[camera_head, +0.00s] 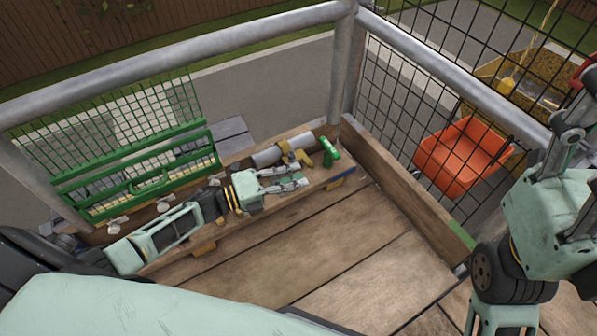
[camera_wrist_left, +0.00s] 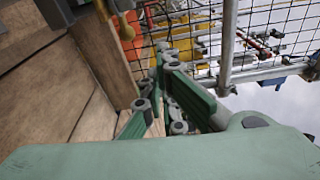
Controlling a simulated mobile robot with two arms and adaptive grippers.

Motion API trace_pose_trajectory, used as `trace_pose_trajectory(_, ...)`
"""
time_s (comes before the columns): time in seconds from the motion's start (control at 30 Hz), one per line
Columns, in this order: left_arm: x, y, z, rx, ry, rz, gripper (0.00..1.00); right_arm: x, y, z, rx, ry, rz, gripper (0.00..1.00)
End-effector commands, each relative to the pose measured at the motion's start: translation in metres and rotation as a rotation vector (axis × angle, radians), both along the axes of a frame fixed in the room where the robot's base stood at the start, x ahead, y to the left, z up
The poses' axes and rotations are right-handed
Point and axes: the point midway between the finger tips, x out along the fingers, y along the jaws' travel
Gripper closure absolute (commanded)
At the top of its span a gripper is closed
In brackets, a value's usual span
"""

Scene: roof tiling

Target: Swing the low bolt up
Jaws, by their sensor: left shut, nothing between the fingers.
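The green mesh gate (camera_head: 125,145) stands at the left in the head view, with green rails and a long handle-like bar (camera_head: 150,184) low on its near face. I cannot tell which part is the low bolt; my left arm hides part of the area under the gate. My left gripper (camera_head: 301,181) is right of the gate, above the plank ledge, apart from the gate. It is shut and empty. Its green-padded fingers also show in the left wrist view (camera_wrist_left: 158,92). My right gripper (camera_head: 582,112) is at the right edge, partly cut off; its jaws are unclear.
A grey cylinder (camera_head: 268,156), a yellow tool (camera_head: 303,158) and a green-handled tool (camera_head: 331,153) lie beyond my left gripper. Metal rails (camera_head: 200,47) and a wooden toe board (camera_head: 410,198) bound the deck. An orange tub (camera_head: 462,155) is outside the mesh. The deck planks (camera_head: 345,245) are clear.

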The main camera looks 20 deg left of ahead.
Motion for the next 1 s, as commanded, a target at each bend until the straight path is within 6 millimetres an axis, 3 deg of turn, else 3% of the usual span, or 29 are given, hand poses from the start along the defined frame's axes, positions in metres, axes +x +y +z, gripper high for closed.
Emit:
trace_pose_trajectory(0.4, -0.049, 0.051, 0.002, 0.000, 0.001, 0.001, 1.00, 0.003, -0.001, -0.007, 0.005, 0.064, 0.005, 0.41)
trace_pose_trajectory(1.0, -0.055, 0.057, 0.001, 0.000, -0.001, 0.000, 1.00, 0.003, -0.001, -0.010, 0.005, 0.072, 0.006, 0.41)
